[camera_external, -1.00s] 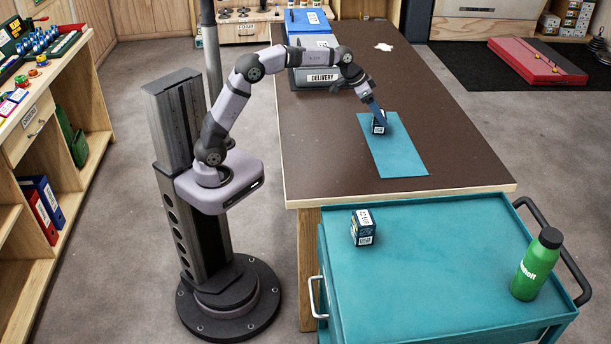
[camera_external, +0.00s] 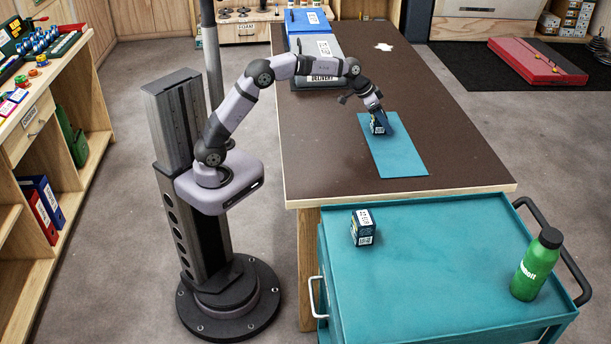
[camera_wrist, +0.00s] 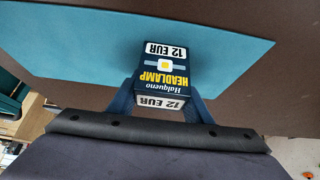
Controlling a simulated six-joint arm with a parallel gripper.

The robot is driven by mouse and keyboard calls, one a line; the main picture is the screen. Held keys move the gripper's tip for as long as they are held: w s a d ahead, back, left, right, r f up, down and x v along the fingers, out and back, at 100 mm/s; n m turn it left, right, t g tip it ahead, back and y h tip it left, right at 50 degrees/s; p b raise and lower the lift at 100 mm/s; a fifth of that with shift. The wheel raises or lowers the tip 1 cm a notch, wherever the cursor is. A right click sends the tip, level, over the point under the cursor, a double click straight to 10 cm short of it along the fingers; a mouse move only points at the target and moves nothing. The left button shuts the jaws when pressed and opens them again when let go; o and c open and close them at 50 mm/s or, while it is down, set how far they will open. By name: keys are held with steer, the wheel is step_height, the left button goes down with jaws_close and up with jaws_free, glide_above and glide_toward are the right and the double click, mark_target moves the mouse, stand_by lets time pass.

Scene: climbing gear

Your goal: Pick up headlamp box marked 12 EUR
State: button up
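The headlamp box marked 12 EUR (camera_wrist: 160,68) is dark blue with yellow and white print and white price labels. In the outside view the box (camera_external: 377,124) is at the far end of the teal mat (camera_external: 400,160) on the brown table. My gripper (camera_external: 376,112) reaches down to it. In the wrist view my blue fingers (camera_wrist: 161,105) flank the box on both sides, with no clear gap, and look shut on it. The finger tips are partly hidden by the box. I cannot tell whether its underside touches the mat.
A grey delivery bin (camera_external: 318,66) and a blue bin (camera_external: 306,20) stand at the table's far left. The table's right side is mostly clear.

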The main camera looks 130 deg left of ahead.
steer(key=shift+c, duration=0.9)
steer(key=shift+r, duration=0.15)
step_height(320, 180, up, 10)
steer(key=p, duration=0.2)
steer(key=shift+p, duration=0.35)
